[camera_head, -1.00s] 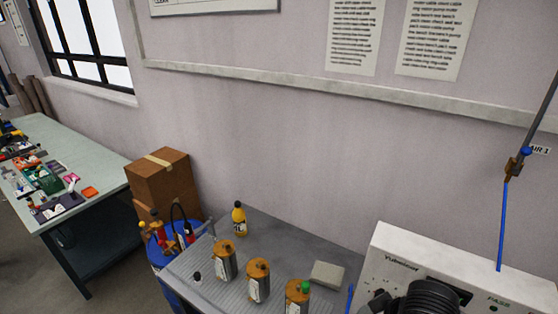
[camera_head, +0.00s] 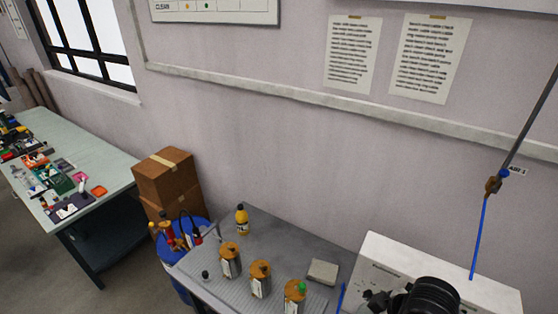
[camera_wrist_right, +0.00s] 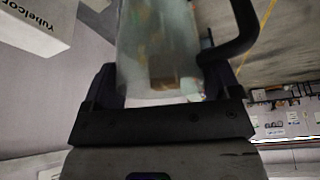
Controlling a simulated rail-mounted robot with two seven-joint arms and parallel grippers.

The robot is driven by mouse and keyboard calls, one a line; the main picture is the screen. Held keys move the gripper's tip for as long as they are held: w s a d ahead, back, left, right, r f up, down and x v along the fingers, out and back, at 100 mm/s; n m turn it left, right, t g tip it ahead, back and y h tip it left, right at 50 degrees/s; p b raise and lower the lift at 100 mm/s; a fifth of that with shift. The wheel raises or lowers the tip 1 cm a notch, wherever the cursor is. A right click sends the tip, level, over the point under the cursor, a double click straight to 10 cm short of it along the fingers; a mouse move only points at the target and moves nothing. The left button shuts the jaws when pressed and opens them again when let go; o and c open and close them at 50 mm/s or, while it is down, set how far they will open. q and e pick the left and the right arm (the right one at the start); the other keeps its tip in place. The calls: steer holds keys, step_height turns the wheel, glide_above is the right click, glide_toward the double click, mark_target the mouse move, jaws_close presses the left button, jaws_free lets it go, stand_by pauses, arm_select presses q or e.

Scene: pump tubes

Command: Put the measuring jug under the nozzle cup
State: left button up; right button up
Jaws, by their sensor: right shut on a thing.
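The measuring jug (camera_wrist_right: 158,45) is a clear, pale vessel in the right wrist view. A dark curved handle (camera_wrist_right: 236,40) shows at its right side. My right gripper (camera_wrist_right: 160,92) is shut on the jug, with a dark finger on each side of it. The jug's far end runs out of the picture. The nozzle cup cannot be made out in either view. My left gripper is in neither view.
A white machine (camera_head: 380,262) stands at the lower right, with a dark round part in front of it. Several orange-capped canisters (camera_head: 260,280), a yellow bottle (camera_head: 241,220) and a grey block (camera_head: 322,272) stand on the grey bench (camera_head: 285,242). A blue bin (camera_head: 182,270) stands left.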

steer(key=m+h, duration=0.1)
steer(key=m, duration=0.2)
steer(key=shift+t, duration=0.4)
steer(key=shift+m, duration=0.4)
steer(key=shift+f, duration=0.1)
